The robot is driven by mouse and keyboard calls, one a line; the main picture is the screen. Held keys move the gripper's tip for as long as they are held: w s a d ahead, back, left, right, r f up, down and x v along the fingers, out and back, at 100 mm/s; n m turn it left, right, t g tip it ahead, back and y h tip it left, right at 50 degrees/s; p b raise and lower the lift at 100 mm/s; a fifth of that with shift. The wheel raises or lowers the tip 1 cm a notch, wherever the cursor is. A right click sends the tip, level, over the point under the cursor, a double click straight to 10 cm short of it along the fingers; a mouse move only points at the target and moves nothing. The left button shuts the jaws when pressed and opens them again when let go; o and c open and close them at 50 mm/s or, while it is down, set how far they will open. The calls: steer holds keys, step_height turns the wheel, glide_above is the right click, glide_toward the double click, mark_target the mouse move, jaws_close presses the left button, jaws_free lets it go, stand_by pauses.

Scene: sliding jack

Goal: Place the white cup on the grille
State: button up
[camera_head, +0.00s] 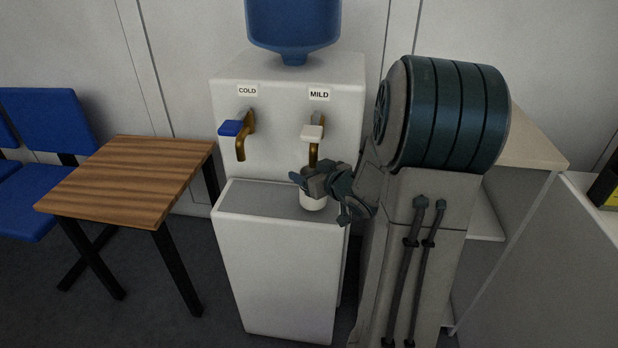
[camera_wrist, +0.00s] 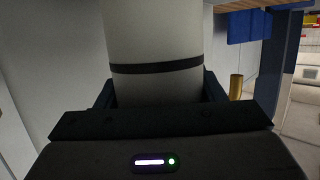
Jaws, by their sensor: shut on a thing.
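The white cup (camera_head: 313,203) is under the MILD tap of the water dispenser, low over the right part of the grille. My gripper (camera_head: 318,184) reaches in from the right and is shut around the cup, hiding much of it. In the wrist view the cup (camera_wrist: 155,45) fills the middle, white with a dark band, between the two fingers. The grille (camera_head: 262,200) is the grey top surface of the dispenser's lower part, and its left part is bare. I cannot tell whether the cup's base touches the grille.
The dispenser (camera_head: 278,270) has a COLD tap with a blue lever (camera_head: 231,128) and a MILD tap with a white lever (camera_head: 312,132) just above my gripper. A wooden table (camera_head: 130,180) and blue chairs (camera_head: 45,115) stand to the left. A beige-topped counter (camera_head: 535,145) is at the right.

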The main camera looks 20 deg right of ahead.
steer(key=shift+w+f+b, duration=0.15)
steer(key=shift+f+b, duration=0.15)
steer(key=shift+f, duration=0.45)
steer(key=shift+f, duration=0.1)
steer(key=shift+f, duration=0.15)
steer(key=o, duration=1.2)
